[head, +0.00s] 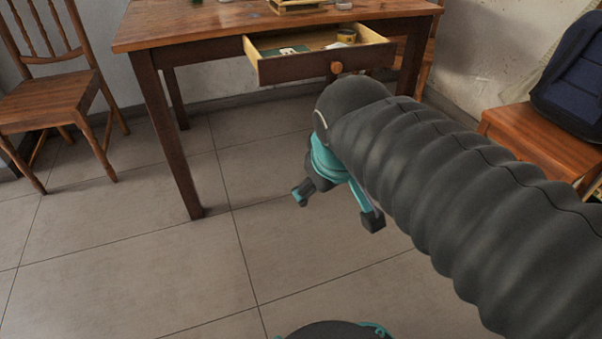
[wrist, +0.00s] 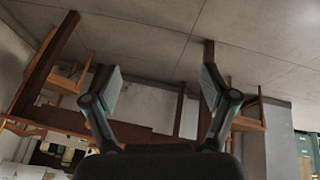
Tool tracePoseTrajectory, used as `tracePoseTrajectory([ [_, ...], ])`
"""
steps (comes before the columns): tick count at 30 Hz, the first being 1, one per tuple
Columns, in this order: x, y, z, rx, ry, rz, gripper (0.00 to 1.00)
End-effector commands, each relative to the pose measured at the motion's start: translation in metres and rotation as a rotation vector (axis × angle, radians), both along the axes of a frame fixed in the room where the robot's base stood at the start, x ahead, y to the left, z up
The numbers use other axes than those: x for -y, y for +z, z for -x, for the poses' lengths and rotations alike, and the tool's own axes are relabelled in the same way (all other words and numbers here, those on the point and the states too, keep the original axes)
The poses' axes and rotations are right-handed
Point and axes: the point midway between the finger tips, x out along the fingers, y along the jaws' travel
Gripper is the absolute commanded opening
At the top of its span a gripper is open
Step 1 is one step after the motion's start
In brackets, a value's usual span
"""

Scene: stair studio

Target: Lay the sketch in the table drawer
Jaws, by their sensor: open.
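The wooden table (head: 200,27) stands at the back, and its drawer (head: 300,69) is pulled open toward me, with a round orange knob on its front. I cannot make out a sketch in either view. My gripper (head: 336,207) is open and empty, pointing down above the floor in front of the table. In the wrist view its two fingers (wrist: 161,88) are spread with nothing between them.
A wooden chair (head: 55,98) stands at left. A dark blue backpack (head: 572,75) rests on a wooden seat (head: 535,138) at right. A yellow tray-like item (head: 296,4) sits on the tabletop. The tiled floor (head: 130,250) at front left is clear.

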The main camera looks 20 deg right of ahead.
Motion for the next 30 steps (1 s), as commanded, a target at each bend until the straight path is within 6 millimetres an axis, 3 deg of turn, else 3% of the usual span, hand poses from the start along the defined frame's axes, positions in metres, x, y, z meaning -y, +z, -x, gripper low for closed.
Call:
tracePoseTrajectory([
  [3, -0.012, -0.018, 0.025, 0.025, -0.106, -0.12, 0.85],
  [7, -0.018, -0.028, 0.037, 0.036, -0.17, -0.191, 0.85],
  [30, -0.019, -0.03, 0.039, 0.036, -0.181, -0.204, 0.85],
])
